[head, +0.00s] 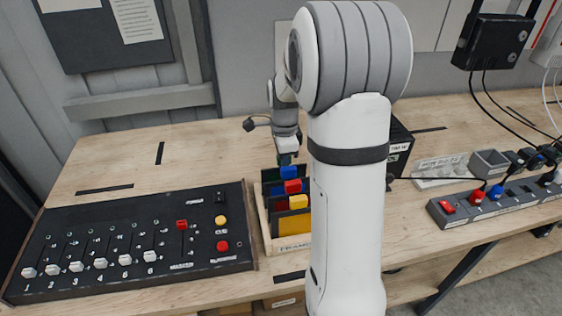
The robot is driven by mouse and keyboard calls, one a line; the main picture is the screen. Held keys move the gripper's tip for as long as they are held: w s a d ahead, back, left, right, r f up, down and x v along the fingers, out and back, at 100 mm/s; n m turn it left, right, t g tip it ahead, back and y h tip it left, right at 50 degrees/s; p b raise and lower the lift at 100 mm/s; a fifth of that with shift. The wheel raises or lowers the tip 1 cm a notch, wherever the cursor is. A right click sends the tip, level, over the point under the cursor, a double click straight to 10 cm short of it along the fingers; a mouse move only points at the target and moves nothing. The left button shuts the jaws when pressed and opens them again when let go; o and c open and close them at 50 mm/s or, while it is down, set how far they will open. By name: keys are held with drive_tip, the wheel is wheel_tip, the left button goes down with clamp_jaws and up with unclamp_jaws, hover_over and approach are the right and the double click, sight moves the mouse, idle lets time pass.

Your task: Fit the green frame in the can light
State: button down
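A wooden box labelled FRAMES (293,243) stands on the bench, with coloured frames upright in it. A blue tab (289,173), a red tab (293,186) and a yellow tab (298,202) show in a row. A small bit of green (284,159), perhaps the green frame's tab, shows at the back of the row, right under my gripper (286,152). My gripper points down over the back of the box. Its fingertips are too small and covered to tell whether they hold the green piece. I cannot make out the can light for certain; my arm hides part of the bench.
A black slider panel (130,240) lies left of the box. A black box with a white label (399,150) is partly behind my arm. A power strip (495,203) with plugs and a grey tray (489,163) are at right. Bare bench (200,150) lies behind the panel.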

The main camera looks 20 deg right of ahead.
drive_tip(key=shift+r, duration=0.15)
drive_tip(key=shift+s+r+p, duration=0.1)
drive_tip(key=shift+r+p, duration=1.9)
drive_tip(key=shift+r, duration=0.9)
